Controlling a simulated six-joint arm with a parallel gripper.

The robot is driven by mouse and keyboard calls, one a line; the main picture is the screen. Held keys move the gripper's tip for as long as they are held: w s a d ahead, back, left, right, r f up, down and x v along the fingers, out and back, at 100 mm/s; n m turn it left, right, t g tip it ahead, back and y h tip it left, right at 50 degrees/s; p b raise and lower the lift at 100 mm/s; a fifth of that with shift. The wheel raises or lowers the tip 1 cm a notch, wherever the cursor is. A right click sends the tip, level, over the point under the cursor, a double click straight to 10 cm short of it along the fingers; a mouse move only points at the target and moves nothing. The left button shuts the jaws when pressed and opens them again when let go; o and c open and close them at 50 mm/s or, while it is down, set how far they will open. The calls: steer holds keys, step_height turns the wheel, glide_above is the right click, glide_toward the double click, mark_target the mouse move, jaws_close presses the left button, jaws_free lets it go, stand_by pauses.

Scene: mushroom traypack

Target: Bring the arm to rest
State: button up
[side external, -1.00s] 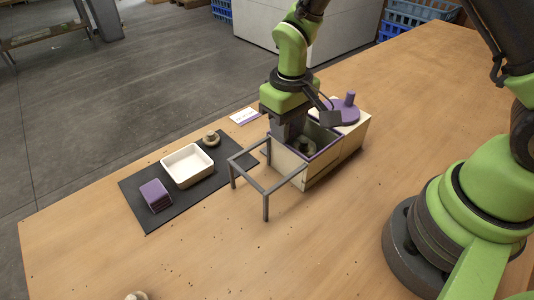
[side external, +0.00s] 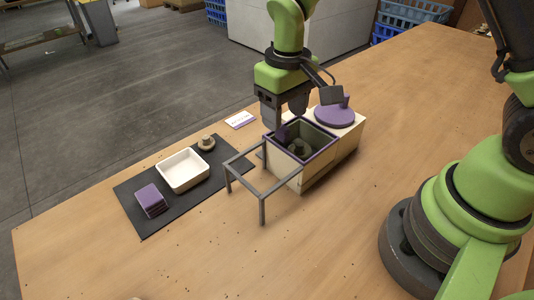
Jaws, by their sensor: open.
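My gripper (side external: 286,112) is open and points down just above the wooden box (side external: 318,172) with the purple-rimmed opening. Its fingers are at the box's far left edge, and one partly covers the rim. A mushroom (side external: 298,147) shows inside the box's dark compartment, apart from the fingers as far as I can see. A purple round lid with a knob (side external: 335,116) sits on the box's right part. An empty white tray (side external: 182,171) stands on the dark mat (side external: 147,225), with another mushroom (side external: 206,142) beside it.
A grey metal frame (side external: 262,208) stands at the box's left side. A purple block (side external: 151,200) lies on the mat's left part. The wooden table (side external: 330,250) is clear in front.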

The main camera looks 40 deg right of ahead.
steer(key=s+d+r+m+t+y, duration=0.2)
steer(key=s+r+m+t, duration=0.2)
steer(key=s+r, duration=1.2)
step_height(320, 180, up, 2)
steer(key=t, duration=0.3)
steer(key=shift+s+d, duration=0.25)
steer(key=shift+s, duration=0.05)
